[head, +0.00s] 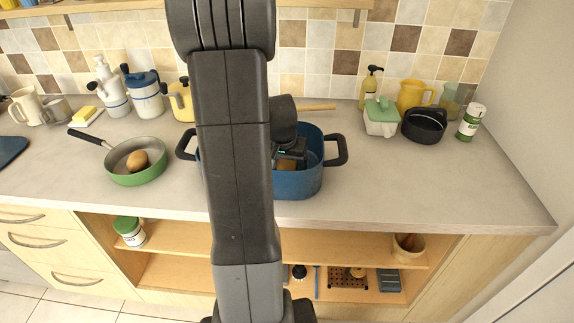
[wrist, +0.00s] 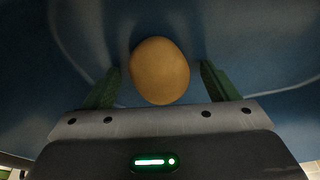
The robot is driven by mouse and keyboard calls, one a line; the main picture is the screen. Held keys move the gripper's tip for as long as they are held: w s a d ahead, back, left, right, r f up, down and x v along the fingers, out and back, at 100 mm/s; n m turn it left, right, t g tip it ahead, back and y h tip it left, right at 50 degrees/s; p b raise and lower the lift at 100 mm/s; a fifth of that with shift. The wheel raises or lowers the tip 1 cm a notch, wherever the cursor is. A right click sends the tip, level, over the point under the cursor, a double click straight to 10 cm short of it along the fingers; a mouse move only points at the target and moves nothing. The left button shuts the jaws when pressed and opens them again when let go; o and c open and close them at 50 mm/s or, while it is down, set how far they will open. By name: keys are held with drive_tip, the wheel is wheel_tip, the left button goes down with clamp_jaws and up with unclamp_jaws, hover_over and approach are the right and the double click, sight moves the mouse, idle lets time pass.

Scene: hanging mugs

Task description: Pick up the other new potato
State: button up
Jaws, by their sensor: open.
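A brown potato (wrist: 160,70) lies inside the blue pot (head: 312,182). In the wrist view it sits between the two green fingers of my gripper (wrist: 160,85), with a gap on each side. My gripper is open and reaches down into the pot. In the head view the potato (head: 287,166) shows just below the gripper, partly hidden by it. Another brown potato (head: 137,160) lies in the green frying pan (head: 122,178) on the left of the counter.
The pot's walls and dark handles (head: 336,150) surround my gripper closely. My arm hides the pot's left part. The counter's front right (head: 440,190) is clear.

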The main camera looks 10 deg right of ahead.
drive_tip(key=c, duration=1.1)
